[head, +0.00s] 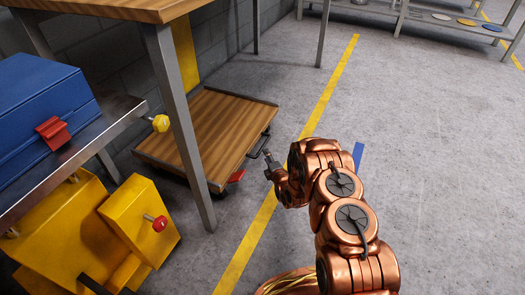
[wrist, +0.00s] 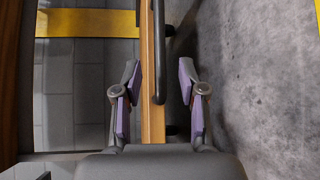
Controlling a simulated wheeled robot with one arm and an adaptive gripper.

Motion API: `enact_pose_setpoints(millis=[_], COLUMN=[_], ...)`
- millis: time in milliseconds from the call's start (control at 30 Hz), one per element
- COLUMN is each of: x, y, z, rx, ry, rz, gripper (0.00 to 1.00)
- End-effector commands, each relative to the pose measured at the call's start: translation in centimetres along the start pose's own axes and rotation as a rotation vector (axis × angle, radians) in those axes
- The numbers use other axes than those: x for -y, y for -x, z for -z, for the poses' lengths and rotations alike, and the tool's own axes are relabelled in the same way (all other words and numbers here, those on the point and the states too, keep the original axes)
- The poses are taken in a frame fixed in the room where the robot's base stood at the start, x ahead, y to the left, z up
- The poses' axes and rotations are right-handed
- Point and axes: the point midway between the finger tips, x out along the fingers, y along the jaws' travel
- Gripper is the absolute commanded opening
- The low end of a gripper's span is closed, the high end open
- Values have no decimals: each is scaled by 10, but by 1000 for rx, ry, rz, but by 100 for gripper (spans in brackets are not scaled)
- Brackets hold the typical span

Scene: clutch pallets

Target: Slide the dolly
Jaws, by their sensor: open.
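The dolly (head: 213,128) is a low platform with a wooden deck and dark rim, standing partly under a workbench. A dark handle bar (head: 259,146) is on its right side, with a red tab (head: 237,176) near the front corner. My gripper (head: 268,165) is beside the handle. In the wrist view my gripper (wrist: 158,80) is open, its purple pads on either side of the dolly's wooden edge (wrist: 153,118) and the dark handle bar (wrist: 159,60). The pads look apart from the bar. Depth between them is hard to tell.
The workbench (head: 125,8) has a metal leg (head: 178,125) in front of the dolly. A metal shelf with a blue case (head: 40,110) and yellow equipment (head: 140,225) stand at left. A yellow line (head: 325,90) and a blue mark (head: 358,155) are on the floor. Open floor lies right.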

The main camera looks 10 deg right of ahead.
Motion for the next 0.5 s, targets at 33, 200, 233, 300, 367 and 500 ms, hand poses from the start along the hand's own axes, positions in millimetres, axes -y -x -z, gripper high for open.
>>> enact_pose_setpoints(millis=[33, 200, 233, 300, 367, 500], x=[0, 2, 2, 1, 2, 2], y=[-3, -18, -22, -32, -39, -56], z=[0, 1, 1, 0, 1, 0], rx=[0, 0, 0, 0, 0, 0], ry=[0, 0, 0, 0, 0, 0], rz=[-2, 0, 0, -3, -4, -2], gripper=[41, 41, 41, 41, 41, 41])
